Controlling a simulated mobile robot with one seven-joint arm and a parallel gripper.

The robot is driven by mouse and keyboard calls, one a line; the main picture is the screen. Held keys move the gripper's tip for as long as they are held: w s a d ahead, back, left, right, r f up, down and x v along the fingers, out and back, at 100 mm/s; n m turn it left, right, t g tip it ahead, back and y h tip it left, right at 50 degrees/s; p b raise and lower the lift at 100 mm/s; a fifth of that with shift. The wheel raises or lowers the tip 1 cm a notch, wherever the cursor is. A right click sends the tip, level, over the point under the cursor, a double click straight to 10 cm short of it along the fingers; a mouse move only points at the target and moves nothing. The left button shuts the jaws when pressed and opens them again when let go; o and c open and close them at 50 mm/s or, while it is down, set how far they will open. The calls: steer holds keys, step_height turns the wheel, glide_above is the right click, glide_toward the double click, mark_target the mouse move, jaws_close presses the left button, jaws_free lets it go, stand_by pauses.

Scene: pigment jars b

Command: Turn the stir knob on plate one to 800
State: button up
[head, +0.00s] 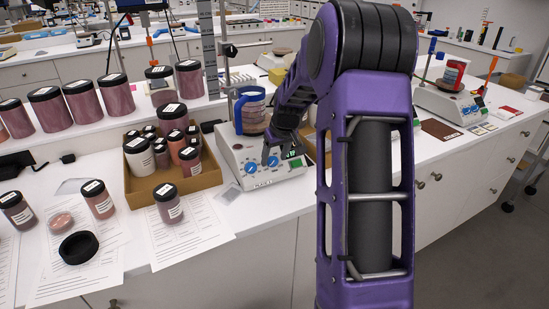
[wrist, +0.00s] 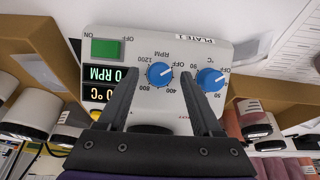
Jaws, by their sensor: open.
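Plate one (head: 240,155) is a white hotplate on the bench; its label and front panel show upside down in the wrist view (wrist: 195,40). The blue stir (RPM) knob (wrist: 160,75) has a scale of OFF, 400, 800 and 1200, and its white mark appears to point toward OFF. The display (wrist: 105,75) reads 0 RPM. The blue temperature knob (wrist: 210,80) is beside it, outside the right finger. My gripper (wrist: 160,82) is open, with one finger on each side of the stir knob; contact cannot be told. In the head view my gripper (head: 271,150) is at the panel.
A green switch (wrist: 108,48) sits near the display. A blue-banded vessel (head: 250,112) stands on plate one. A cardboard box (head: 205,180) of jars is close on the left. Another hotplate (head: 445,105) stands farther right. Loose jars and papers lie at the left.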

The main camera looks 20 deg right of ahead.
steer(key=shift+w+f, duration=0.1)
steer(key=shift+f, duration=0.15)
jaws_close()
